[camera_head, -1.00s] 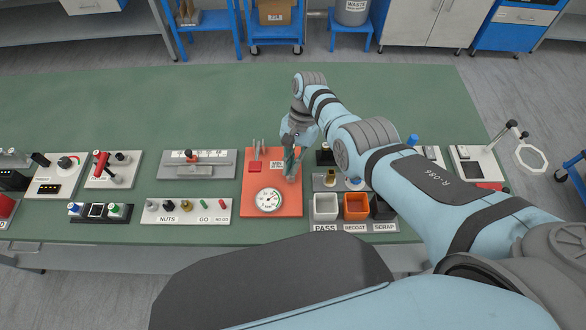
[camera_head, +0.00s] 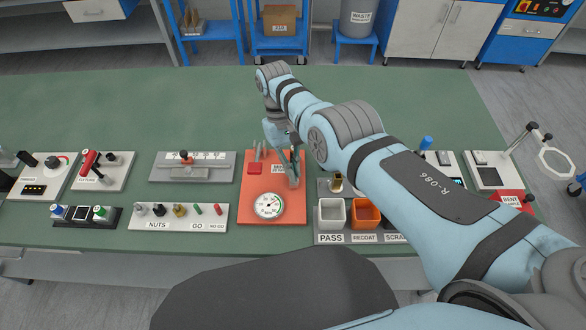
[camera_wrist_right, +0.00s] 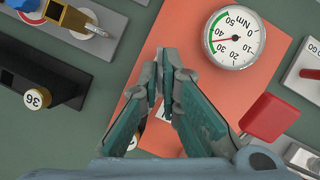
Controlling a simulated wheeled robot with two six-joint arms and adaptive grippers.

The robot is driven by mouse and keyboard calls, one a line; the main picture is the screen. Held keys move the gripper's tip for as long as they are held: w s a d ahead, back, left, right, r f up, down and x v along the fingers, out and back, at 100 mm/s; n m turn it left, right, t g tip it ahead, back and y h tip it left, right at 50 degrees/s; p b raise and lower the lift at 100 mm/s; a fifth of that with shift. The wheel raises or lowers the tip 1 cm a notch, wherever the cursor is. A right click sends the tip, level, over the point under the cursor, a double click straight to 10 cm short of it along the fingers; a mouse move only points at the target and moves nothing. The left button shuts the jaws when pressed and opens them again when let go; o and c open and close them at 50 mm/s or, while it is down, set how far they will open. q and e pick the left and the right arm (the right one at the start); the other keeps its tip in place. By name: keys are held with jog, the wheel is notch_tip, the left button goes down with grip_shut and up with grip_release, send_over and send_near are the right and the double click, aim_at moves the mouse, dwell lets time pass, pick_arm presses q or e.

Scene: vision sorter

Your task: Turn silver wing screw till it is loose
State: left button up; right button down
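My right gripper (camera_head: 292,180) is low over the right part of the orange plate (camera_head: 250,214), above the dial gauge. In the right wrist view its two teal fingers (camera_wrist_right: 161,62) come close together at the tips, with only a narrow grey strip between them. I cannot tell whether that strip is part of the fingers or a thin metal piece held by them. I cannot make out the silver wing screw for sure; the fingers may hide it. The round gauge (camera_wrist_right: 235,38) has a needle and a green band. My left gripper is not in view.
A red block (camera_head: 255,169) with grey prongs above it stands on the plate. White (camera_head: 332,228) and orange (camera_head: 366,228) bins stand close on the right. The table's back is clear.

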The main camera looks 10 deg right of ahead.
jog(key=n, duration=0.1)
jog(key=n+h, duration=0.1)
jog(key=shift+s+a+n+p, duration=0.1)
jog(key=shift+s+n+p, duration=0.1)
jog(key=shift+n+p, duration=0.1)
jog(key=shift+a+n+t+h+p, duration=0.1)
jog(key=shift+n+t+h+p, duration=0.4)
jog(key=shift+n, duration=0.8)
jog(key=c, duration=1.8)
grip_release()
jog(key=shift+w, duration=0.1)
